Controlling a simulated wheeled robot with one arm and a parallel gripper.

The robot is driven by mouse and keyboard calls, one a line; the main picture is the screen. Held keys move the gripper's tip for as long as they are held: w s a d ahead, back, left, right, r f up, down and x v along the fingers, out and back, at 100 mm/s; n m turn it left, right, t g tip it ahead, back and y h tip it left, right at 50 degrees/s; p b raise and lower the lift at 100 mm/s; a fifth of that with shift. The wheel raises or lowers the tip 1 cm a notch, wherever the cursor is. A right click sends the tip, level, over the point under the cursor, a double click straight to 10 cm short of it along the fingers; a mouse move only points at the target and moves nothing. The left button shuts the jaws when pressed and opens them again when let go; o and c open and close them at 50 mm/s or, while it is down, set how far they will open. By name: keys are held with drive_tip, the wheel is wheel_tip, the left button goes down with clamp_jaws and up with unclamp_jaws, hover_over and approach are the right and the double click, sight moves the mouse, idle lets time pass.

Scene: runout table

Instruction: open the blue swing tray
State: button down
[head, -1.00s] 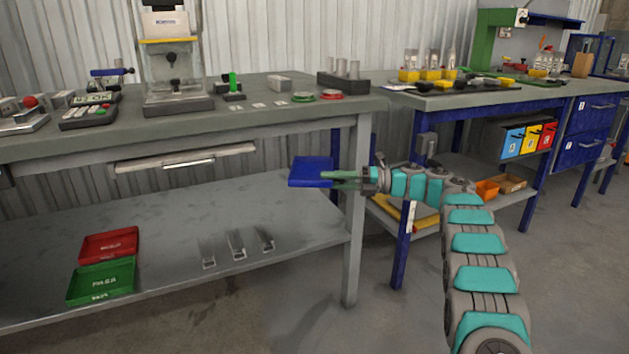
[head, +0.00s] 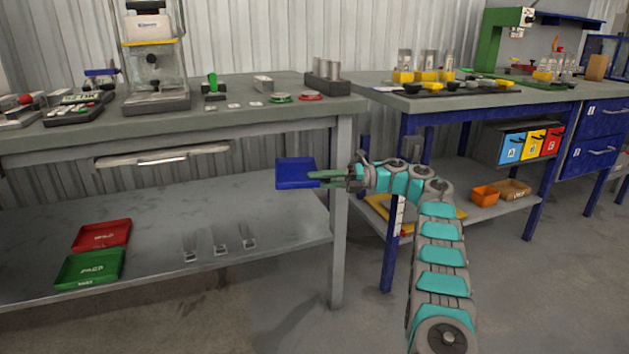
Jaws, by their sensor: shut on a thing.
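The blue swing tray (head: 293,173) shows in the head view beneath the right end of the grey runout table, beside its right front leg. It is a flat blue piece, out in front of the lower shelf. The fingers hide a small part of that edge. The tray's pivot cannot be made out.
The table's grey leg (head: 340,210) stands close behind my gripper. A red tray (head: 102,235) and a green tray (head: 90,268) lie on the lower shelf (head: 170,225). A blue-legged bench (head: 400,225) stands to the right. The floor in front is clear.

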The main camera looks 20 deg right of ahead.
drive_tip(key=shift+w+f, duration=0.1)
drive_tip(key=shift+f, duration=0.05)
drive_tip(key=c, duration=0.7)
unclamp_jaws()
drive_tip(key=shift+o, duration=0.2)
drive_tip(key=shift+d, duration=0.1)
